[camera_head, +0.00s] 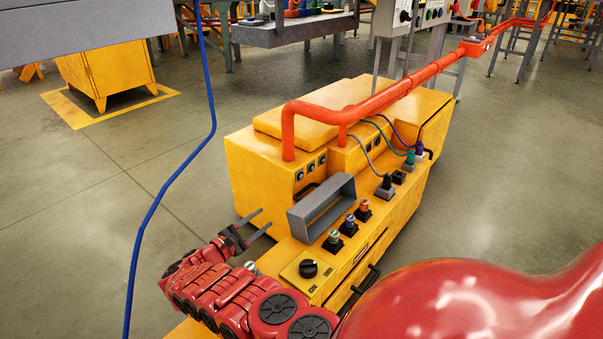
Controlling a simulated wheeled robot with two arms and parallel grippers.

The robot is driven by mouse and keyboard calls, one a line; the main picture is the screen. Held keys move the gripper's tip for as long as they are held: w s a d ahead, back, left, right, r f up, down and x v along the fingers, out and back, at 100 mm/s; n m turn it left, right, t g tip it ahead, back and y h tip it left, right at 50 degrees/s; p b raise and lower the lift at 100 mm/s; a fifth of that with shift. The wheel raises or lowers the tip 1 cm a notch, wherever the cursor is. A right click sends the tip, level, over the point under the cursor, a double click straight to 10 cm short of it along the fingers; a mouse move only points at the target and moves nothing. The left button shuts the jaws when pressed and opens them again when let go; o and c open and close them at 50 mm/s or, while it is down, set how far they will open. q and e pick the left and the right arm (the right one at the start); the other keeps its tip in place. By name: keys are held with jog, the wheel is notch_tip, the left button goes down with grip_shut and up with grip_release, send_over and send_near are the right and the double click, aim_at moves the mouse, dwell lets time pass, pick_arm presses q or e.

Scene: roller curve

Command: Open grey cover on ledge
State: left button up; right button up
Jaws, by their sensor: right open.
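The grey cover (322,211) is a hollow rectangular frame standing on the front ledge (292,249) of the yellow machine. Its long open face points toward me, and I look into its dark inside. Coloured knobs sit on the ledge to its right. My right gripper (263,221) is at the left of the cover, near the machine's left front corner. Its two dark fingers are apart with nothing between them. A gap shows between the fingers and the cover. My left gripper is out of view.
A black rotary switch (308,268) and a dark handle (366,282) are on the machine's front. A thick orange pipe (370,106) runs above it. A blue cable (170,185) hangs at the left.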

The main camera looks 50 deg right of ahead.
jog(key=b, duration=0.7)
send_near(298, 194)
jog(key=d, duration=0.6)
jog(key=d+f, duration=0.1)
jog(key=d, duration=0.2)
jog(key=shift+w+d, duration=0.2)
jog(key=shift+w, duration=0.1)
jog(key=shift+w+d+r, duration=0.1)
jog(key=shift+d+r, duration=0.1)
jog(key=shift+d, duration=0.4)
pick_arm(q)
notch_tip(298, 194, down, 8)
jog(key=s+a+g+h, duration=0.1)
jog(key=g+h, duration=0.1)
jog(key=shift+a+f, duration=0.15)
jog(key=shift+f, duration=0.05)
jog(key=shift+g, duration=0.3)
pick_arm(e)
grip_shut()
jog(key=shift+w, duration=0.1)
